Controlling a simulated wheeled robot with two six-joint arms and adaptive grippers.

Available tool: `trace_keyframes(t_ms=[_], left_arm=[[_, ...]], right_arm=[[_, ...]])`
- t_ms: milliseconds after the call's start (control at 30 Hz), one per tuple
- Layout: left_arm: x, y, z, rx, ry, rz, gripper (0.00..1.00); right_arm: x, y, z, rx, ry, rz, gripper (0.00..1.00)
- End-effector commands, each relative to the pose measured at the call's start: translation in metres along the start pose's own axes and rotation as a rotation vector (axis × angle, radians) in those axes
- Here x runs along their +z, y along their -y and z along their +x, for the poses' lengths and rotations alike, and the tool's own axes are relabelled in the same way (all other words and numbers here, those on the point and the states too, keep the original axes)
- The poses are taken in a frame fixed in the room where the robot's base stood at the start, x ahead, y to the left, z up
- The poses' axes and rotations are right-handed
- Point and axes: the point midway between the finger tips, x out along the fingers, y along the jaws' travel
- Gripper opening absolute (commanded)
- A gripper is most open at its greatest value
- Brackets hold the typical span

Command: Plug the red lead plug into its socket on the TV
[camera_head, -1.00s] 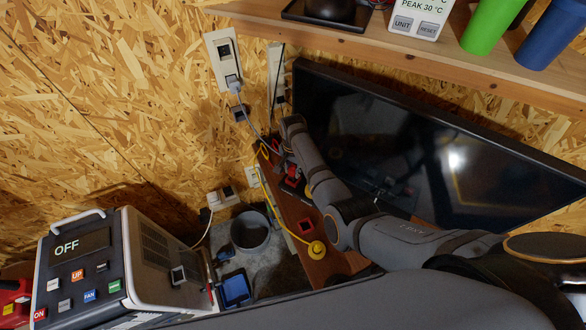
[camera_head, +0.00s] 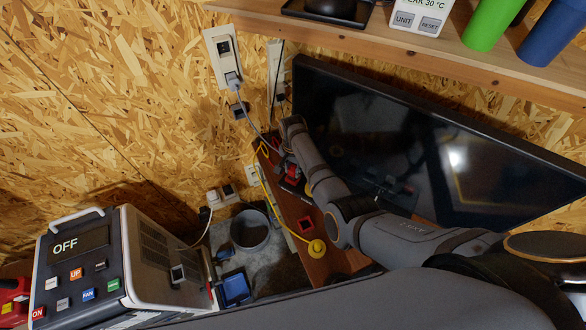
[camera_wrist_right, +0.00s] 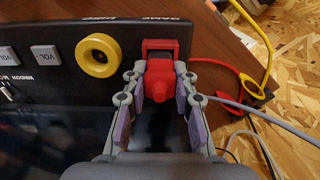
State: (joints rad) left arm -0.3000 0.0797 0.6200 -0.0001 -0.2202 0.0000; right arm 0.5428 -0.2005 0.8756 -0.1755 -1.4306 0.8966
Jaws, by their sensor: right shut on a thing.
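The red lead plug (camera_wrist_right: 157,82) is between the fingers of my right gripper (camera_wrist_right: 158,95) in the right wrist view. It lines up with a square red socket (camera_wrist_right: 160,46) on the edge of the TV's black panel (camera_wrist_right: 60,35). Plug and socket overlap in this view, and I cannot tell how far the plug is in. The gripper is shut on the plug. In the head view, my right gripper (camera_head: 289,165) is small and partly hidden by its arm, beside the TV's dark screen (camera_head: 420,140). My left gripper is not in view.
A yellow ring socket (camera_wrist_right: 98,55) sits left of the red one. A yellow lead (camera_wrist_right: 262,50) and grey cables lie to the right. A wooden shelf (camera_head: 400,52) overhangs the TV. A boxy appliance (camera_head: 75,265) stands at lower left.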

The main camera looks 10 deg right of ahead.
Motion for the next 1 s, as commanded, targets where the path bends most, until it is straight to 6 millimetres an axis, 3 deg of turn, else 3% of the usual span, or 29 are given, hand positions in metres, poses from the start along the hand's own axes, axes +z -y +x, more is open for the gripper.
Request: trace_keyframes(t_ms=[767, 800, 967, 1000], left_arm=[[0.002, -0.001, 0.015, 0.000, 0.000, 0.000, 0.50], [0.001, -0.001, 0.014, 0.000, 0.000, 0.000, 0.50], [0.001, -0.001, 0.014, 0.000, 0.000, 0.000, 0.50], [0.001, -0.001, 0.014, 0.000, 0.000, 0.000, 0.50]], right_arm=[[0.000, 0.000, 0.021, 0.001, 0.000, 0.000, 0.00], [0.000, 0.000, 0.020, 0.000, 0.000, 0.000, 0.31], [0.000, 0.000, 0.019, 0.000, 0.000, 0.000, 0.53], [0.000, 0.000, 0.019, 0.000, 0.000, 0.000, 0.54]])
